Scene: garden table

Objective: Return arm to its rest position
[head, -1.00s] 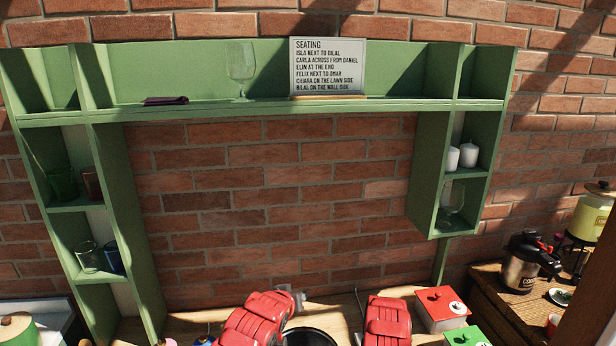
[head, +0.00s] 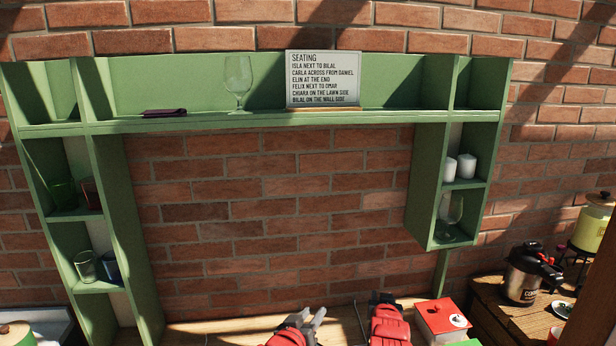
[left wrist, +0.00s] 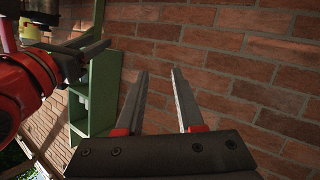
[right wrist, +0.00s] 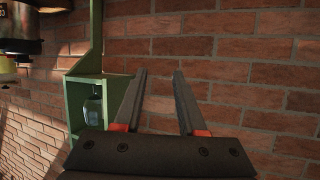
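My left gripper (head: 314,316) is low in the middle of the head view, in front of the brick wall and above the wooden counter. In the left wrist view its two fingers (left wrist: 158,72) stand apart with only brick wall between them. My right gripper (head: 382,298) is just to its right, partly hidden by its own red arm. In the right wrist view its fingers (right wrist: 160,74) are apart and empty. Neither gripper touches anything that I can see.
A green shelf (head: 200,125) spans the wall, bearing a clear glass (head: 238,80), a seating sign (head: 323,78) and a dark folded cloth (head: 164,113). A red box (head: 438,318) stands right of my right arm. A side table holds a pot (head: 522,278).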

